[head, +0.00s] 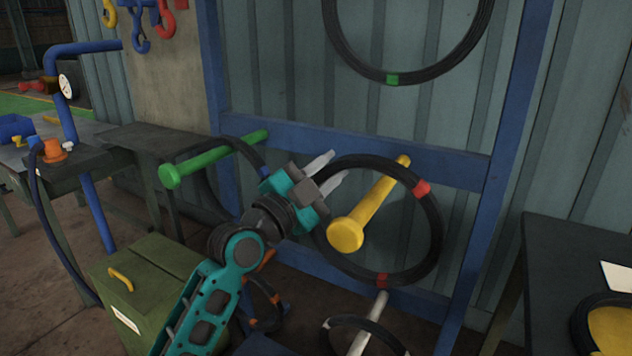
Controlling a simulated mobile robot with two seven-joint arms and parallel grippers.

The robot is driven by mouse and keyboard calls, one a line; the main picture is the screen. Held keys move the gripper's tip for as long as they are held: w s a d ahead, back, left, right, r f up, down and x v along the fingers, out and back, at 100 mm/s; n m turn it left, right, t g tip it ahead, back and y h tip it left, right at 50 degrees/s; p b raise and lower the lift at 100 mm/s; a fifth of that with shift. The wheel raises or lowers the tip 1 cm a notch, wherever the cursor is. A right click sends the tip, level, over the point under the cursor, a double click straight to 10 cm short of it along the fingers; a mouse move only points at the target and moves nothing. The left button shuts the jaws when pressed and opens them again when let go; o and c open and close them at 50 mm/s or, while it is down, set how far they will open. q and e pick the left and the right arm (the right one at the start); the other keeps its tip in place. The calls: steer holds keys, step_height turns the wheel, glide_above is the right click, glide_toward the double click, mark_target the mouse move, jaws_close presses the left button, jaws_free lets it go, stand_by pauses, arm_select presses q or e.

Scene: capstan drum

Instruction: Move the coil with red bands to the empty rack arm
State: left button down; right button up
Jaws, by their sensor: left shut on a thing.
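The coil with red bands (438,225) is a black ring in front of the blue rack. Its red bands show at the upper right and at the bottom. My left gripper (326,176) is shut on the coil's upper left side. The yellow rack arm (375,204) shows inside the ring, and the ring's upper part crosses in front of the arm's rear end. The ring appears to be around this arm; whether they touch I cannot tell. The arm's round yellow end faces me. No other coil shows on it. My right gripper is not in view.
A green rack arm (215,158) at left has a dark coil by it. A green-banded coil (440,76) hangs above. A white arm (369,325) with a coil is below. A green box (150,285) stands lower left, a dark table (575,255) at right.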

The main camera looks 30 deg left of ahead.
arm_select(q)
steer(key=shift+w+r, duration=0.15)
steer(key=shift+w, duration=0.95)
steer(key=shift+s+d+f+b, duration=0.1)
steer(key=shift+f+b, duration=1.5)
steer(key=shift+f, duration=0.2)
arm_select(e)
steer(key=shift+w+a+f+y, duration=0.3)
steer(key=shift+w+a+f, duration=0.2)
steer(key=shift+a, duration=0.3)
arm_select(q)
steer(key=shift+f, duration=0.3)
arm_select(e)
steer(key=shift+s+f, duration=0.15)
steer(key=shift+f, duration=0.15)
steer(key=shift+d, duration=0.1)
